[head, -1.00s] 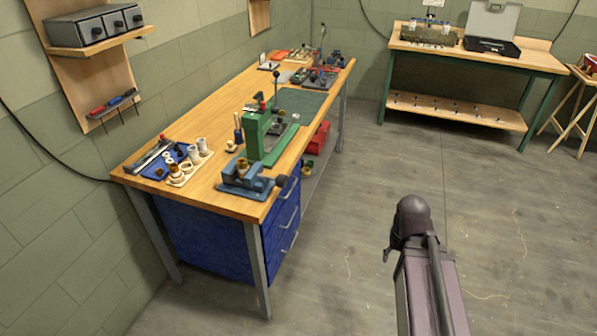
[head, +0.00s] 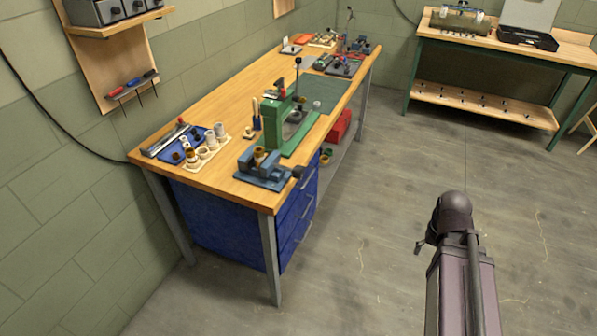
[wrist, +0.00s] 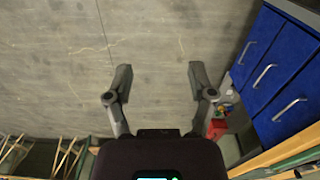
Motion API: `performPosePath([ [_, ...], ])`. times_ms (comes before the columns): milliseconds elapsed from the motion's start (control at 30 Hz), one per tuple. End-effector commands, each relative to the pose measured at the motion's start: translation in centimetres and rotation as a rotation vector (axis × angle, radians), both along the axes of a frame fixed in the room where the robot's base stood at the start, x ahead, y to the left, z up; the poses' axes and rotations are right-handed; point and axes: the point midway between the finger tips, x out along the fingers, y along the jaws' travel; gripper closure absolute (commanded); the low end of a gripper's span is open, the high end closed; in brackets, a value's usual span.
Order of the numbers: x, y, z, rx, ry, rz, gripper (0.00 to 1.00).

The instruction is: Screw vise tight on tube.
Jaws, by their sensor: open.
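A blue vise (head: 262,175) stands at the near right corner of the wooden workbench (head: 215,108). A brass-coloured tube (head: 259,155) stands upright at its jaws; I cannot tell how tightly it is held. The vise's dark screw handle (head: 297,172) points right, at the bench's front edge. In the wrist view my gripper (wrist: 158,78) is open and empty above the concrete floor. The head view shows my arm at the lower right, well apart from the bench. The vise is not in the wrist view.
A green press (head: 280,125) stands behind the vise. A cream rack (head: 208,153) with several tubes and a blue tray (head: 180,145) are to its left. Blue drawers (head: 295,215) are under the bench. A second bench (head: 480,60) stands at the back right. The floor between is clear.

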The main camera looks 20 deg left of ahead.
Motion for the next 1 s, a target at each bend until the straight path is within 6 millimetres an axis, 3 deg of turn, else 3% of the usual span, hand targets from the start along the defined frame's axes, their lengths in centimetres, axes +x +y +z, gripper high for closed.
performPosePath([
  [167,2.7,2.3,1.7,0.0,0.0,-0.004,0.29],
  [367,6.9,7.5,4.5,0.0,0.0,-0.016,0.29],
  [700,13.5,20.7,9.7,0.0,0.0,-0.04,0.29],
  [1000,16.5,33.9,14.0,0.0,0.0,-0.061,0.29],
])
